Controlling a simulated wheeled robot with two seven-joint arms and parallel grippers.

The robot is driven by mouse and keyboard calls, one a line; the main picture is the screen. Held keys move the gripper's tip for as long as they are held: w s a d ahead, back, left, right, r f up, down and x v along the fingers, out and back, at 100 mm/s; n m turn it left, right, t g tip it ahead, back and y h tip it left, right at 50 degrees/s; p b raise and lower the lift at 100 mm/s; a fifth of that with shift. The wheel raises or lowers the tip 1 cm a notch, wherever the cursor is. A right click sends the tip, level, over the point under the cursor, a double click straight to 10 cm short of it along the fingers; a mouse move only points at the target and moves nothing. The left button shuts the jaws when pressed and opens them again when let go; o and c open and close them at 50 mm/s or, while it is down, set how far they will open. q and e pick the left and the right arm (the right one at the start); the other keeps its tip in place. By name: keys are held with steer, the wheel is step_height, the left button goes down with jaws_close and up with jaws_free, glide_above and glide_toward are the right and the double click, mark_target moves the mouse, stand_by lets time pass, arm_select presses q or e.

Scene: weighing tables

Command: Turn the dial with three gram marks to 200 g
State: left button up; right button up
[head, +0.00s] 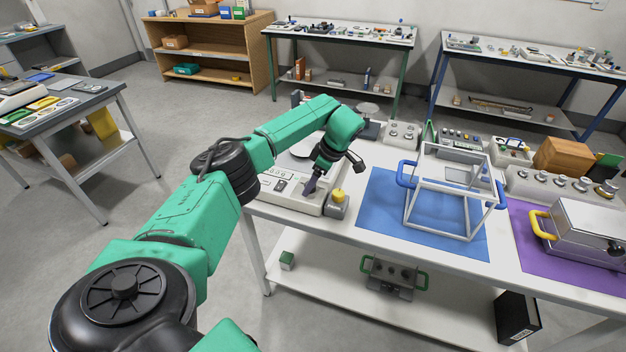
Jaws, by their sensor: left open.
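My left gripper (311,188) is at the front panel of a white scale (298,204) on the left end of the white table. It points down, and its fingers are small and dark here. The jaws are open. The panel carries small dark markings to the left of the gripper. The dial with three gram marks cannot be made out; the gripper and wrist cover part of the panel. A grey block with a yellow knob (338,196) stands just right of the gripper. My right gripper is out of view.
Right of the scale, a blue mat (376,222) bears a clear-sided frame with blue handles (448,195). A silver case with a yellow handle (588,228) sits on a purple mat (526,235). Several metal weights (560,181) stand behind.

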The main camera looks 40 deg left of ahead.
arm_select(q)
steer(key=shift+w+d+r, duration=0.15)
steer(key=shift+r, duration=0.35)
steer(key=b+v, duration=0.1)
steer(key=v, duration=1.2)
steer(key=shift+r, duration=0.3)
steer(key=shift+f, duration=0.1)
